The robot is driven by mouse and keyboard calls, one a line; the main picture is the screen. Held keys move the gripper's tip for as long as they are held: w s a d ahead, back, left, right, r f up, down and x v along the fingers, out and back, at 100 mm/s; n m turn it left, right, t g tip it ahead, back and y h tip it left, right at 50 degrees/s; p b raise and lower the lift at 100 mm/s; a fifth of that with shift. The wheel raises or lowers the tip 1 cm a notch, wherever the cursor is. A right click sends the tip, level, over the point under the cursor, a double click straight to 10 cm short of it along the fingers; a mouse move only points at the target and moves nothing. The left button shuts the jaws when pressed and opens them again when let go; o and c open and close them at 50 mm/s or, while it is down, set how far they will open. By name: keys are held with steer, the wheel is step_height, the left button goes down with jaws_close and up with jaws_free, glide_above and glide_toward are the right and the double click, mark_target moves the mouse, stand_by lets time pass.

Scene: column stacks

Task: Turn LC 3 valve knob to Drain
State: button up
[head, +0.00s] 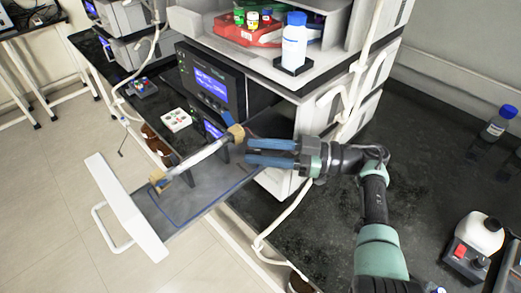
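A black instrument (210,80) with lit blue screens stands in the stack at the centre. I cannot make out a valve knob, an LC 3 label or a Drain mark at this size. My gripper (249,151) comes in from the right. Its two blue fingers lie roughly parallel with a narrow gap between them, and nothing shows held. The fingertips are over the inner end of a pulled-out drawer (190,192), just below and right of a tan fitting (237,133) on a pale tube (205,155). My fingers and the instrument hide part of the drawer's inner end.
The drawer's white front (125,205) juts out over the floor. A blue-capped bottle (294,45) and red vial rack (250,30) stand on top. White hoses (285,215) hang near my arm.

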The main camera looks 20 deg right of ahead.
steer(key=shift+d+f, duration=0.1)
steer(key=shift+d, duration=0.05)
steer(key=shift+s+d, duration=0.2)
steer(key=b+v, duration=0.7)
steer(key=v, duration=0.5)
steer(key=shift+b, duration=0.35)
steer(key=shift+d, duration=0.15)
